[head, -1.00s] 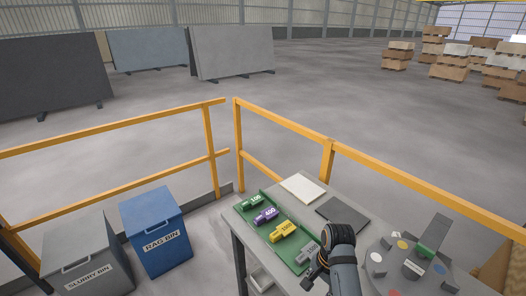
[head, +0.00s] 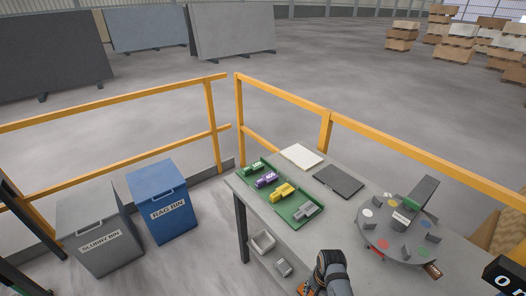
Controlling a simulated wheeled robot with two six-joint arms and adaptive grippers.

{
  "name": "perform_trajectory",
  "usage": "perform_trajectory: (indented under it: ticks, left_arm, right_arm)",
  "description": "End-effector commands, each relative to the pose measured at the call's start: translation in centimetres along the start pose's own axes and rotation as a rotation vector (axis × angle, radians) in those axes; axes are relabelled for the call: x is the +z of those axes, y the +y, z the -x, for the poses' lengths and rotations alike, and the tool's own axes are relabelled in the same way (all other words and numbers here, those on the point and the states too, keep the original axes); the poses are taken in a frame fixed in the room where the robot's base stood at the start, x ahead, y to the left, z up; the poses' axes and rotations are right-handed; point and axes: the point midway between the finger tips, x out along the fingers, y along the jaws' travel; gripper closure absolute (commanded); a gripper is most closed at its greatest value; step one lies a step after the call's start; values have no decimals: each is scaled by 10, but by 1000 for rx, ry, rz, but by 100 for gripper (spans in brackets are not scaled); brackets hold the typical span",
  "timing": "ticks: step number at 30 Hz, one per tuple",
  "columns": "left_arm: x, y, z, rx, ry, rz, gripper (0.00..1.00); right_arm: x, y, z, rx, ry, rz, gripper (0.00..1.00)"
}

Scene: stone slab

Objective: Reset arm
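One of my arms (head: 334,272), apparently the right, shows at the bottom edge in front of the bench. Only a grey and dark link and a bit of orange at its lower left are visible. Its fingertips are cut off or hidden, so I cannot tell whether that gripper is open or shut. My other gripper is out of view. On the bench (head: 345,222), a green tray (head: 280,208) holds a green, a purple, a yellow and a grey block in a row. The arm is apart from the tray, below it in the picture.
A dark pad (head: 338,180), a white pad (head: 301,157) and a round grey turntable (head: 390,240) with coloured dots are on the bench. A blue rag bin (head: 163,205) and grey slurry bin (head: 98,230) stand left. Yellow railing (head: 325,122) runs behind.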

Motion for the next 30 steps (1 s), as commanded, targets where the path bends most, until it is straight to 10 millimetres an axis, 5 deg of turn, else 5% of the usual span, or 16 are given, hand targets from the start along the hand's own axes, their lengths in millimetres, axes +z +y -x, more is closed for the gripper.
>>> perform_trajectory:
  ticks: [4,8,12,15,21,30]
  left_arm:
    - [-1,1,-20,0,5,0,60]
    - [21,3,-38,0,-23,-1,60]
    - [36,4,-58,0,-42,-2,60]
    - [34,5,-70,0,-39,-2,60]
    - [26,6,-81,0,-24,-1,60]
    - [24,6,-81,0,-21,-1,60]
  right_arm:
    - [14,32,-88,14,16,112,50]
    - [41,82,-182,26,45,256,50]
    - [86,155,-271,40,81,427,50]
    - [120,208,-314,52,109,537,50]
    - [164,275,-347,71,146,675,50]
    - [171,286,-348,72,157,699,50]
